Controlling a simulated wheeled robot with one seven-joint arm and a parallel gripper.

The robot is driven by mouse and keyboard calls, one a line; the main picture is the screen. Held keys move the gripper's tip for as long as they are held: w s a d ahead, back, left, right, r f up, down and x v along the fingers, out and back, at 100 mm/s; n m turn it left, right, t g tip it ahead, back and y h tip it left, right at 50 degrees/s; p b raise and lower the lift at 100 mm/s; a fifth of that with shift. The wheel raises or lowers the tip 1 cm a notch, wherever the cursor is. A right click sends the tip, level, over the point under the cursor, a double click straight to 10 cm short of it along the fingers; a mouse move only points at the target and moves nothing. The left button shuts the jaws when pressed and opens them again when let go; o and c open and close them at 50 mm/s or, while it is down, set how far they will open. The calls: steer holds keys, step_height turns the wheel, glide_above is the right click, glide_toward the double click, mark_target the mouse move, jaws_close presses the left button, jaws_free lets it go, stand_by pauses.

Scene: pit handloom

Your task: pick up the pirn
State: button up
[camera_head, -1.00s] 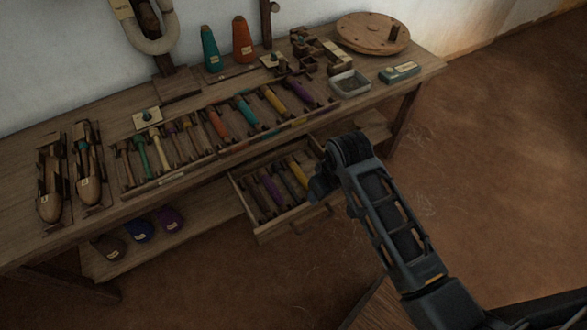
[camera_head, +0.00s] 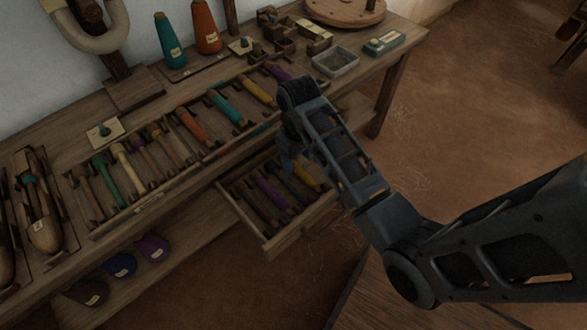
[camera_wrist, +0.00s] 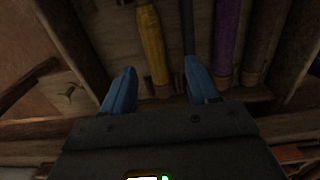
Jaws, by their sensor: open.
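Several pirns lie in the pulled-out drawer (camera_head: 262,228) under the bench top, among them a yellow pirn (camera_head: 309,178) and a purple pirn (camera_head: 272,192). My gripper (camera_head: 289,160) is over the drawer, partly hidden by my arm. In the wrist view my gripper (camera_wrist: 158,86) is open, with its two blue fingers apart and nothing held. The yellow pirn (camera_wrist: 152,46) lies between the finger lines, ahead of the tips. A dark pirn (camera_wrist: 189,28) is in line with the right finger. The purple pirn (camera_wrist: 228,40) lies further right. Contact cannot be told.
A tray of several coloured pirns (camera_head: 226,107) lies on the bench above the drawer. A grey tin (camera_head: 336,62) and teal box (camera_head: 384,42) are at the right.

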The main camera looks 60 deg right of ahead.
mark_target(300, 170)
steer(key=f, duration=0.4)
steer(key=f+b, duration=0.1)
steer(key=shift+s+d+f, duration=0.25)
steer(key=shift+d+f, duration=0.05)
steer(key=shift+f, duration=0.1)
jaws_close()
steer(key=shift+r, duration=0.15)
